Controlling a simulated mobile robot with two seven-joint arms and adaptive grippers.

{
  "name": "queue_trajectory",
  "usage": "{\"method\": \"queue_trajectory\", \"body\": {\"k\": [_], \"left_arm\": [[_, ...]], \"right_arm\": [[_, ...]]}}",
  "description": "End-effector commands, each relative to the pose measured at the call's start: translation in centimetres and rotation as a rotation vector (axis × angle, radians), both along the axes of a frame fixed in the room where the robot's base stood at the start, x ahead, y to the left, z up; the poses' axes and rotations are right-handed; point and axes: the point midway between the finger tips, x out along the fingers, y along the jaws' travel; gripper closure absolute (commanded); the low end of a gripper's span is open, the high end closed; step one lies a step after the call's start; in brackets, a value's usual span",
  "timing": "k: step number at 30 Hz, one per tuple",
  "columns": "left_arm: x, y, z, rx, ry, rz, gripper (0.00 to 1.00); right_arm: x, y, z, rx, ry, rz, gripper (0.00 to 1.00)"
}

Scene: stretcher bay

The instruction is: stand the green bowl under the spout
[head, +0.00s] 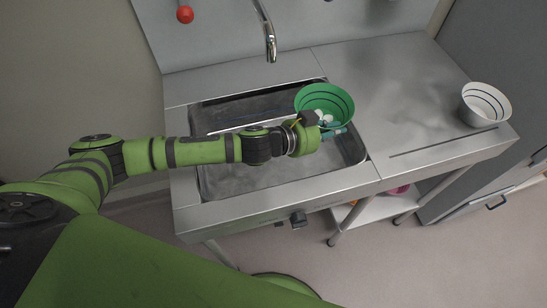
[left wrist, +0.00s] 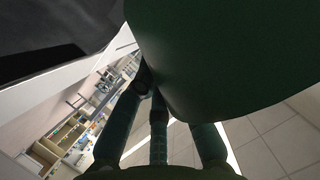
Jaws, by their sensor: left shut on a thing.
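My left gripper (head: 326,128) is shut on the near side of the bowl. In the left wrist view the dark green bowl wall (left wrist: 235,55) fills the upper right, close to my left fingers (left wrist: 150,85). The spout (head: 270,48) hangs over the far edge of the basin, to the left of the bowl and apart from it. My right gripper is not in view.
A white bowl with dark bands (head: 485,104) stands at the right end of the steel counter (head: 390,100). A red ball-shaped knob (head: 185,14) is on the back wall. The counter between the basin and the white bowl is clear. A grey cabinet (head: 500,60) stands at right.

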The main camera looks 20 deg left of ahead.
Motion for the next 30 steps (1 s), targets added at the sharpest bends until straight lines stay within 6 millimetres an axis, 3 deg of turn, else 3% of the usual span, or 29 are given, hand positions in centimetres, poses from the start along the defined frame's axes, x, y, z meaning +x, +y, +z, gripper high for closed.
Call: {"method": "queue_trajectory", "body": {"k": [1, 3, 9, 24, 30], "left_arm": [[1.9, 1.4, 0.1, 0.009, -0.011, -0.002, 1.0], [3.6, 2.9, 0.1, 0.005, -0.01, -0.006, 1.0], [5.2, 5.2, -0.1, -0.004, -0.004, -0.001, 1.0], [-1.8, 10.7, -5.4, -0.006, -0.001, -0.001, 1.0], [-3.3, 12.0, -6.6, -0.005, -0.006, -0.002, 1.0]], "right_arm": [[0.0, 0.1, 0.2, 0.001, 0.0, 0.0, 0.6], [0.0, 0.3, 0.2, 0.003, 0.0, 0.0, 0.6], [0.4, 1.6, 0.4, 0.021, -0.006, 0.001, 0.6], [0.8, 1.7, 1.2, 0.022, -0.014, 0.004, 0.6], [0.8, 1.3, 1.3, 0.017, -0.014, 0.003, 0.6]]}}
